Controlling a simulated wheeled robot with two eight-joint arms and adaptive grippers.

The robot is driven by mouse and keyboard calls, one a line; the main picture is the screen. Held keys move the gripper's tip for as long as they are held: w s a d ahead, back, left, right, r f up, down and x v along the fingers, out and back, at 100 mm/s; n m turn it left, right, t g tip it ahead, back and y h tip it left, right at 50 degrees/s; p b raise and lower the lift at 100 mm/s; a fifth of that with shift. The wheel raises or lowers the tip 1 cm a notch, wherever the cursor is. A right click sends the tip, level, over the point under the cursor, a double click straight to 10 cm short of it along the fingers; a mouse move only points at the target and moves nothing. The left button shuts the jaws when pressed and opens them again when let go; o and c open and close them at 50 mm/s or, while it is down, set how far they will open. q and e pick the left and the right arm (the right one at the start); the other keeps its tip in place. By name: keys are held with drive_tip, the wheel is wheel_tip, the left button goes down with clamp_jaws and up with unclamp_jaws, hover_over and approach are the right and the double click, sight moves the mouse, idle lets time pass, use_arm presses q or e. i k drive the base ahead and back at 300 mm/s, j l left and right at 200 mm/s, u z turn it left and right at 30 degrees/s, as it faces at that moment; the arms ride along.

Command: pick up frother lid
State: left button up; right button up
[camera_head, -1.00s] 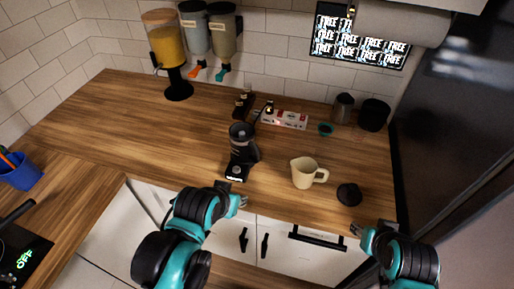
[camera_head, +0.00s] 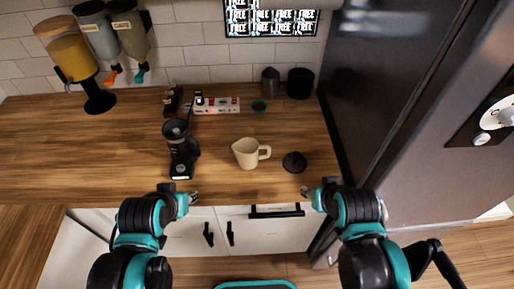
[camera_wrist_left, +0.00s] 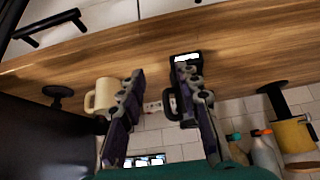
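A small round black lid with a knob, which looks like the frother lid (camera_head: 294,163), lies on the wooden counter right of the cream pitcher (camera_head: 247,153). It also shows in the left wrist view (camera_wrist_left: 58,92), at the left. My right gripper (camera_head: 306,192) is at the counter's front edge, just in front of the lid and apart from it; its fingers are too small to judge. My left gripper (camera_head: 193,198) is at the front edge in front of the black appliance (camera_head: 181,150). In the left wrist view its two fingers (camera_wrist_left: 159,82) are spread and empty.
A power strip (camera_head: 217,105) lies near the wall. A tall dark fridge (camera_head: 400,90) bounds the right side. The counter around the lid is clear.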

sight(294, 162)
drive_tip(key=l+z, duration=0.2)
drive_tip(key=z, duration=0.25)
drive_tip(key=l+z, duration=0.2)
drive_tip(key=z, duration=0.2)
drive_tip(key=i+l, duration=0.25)
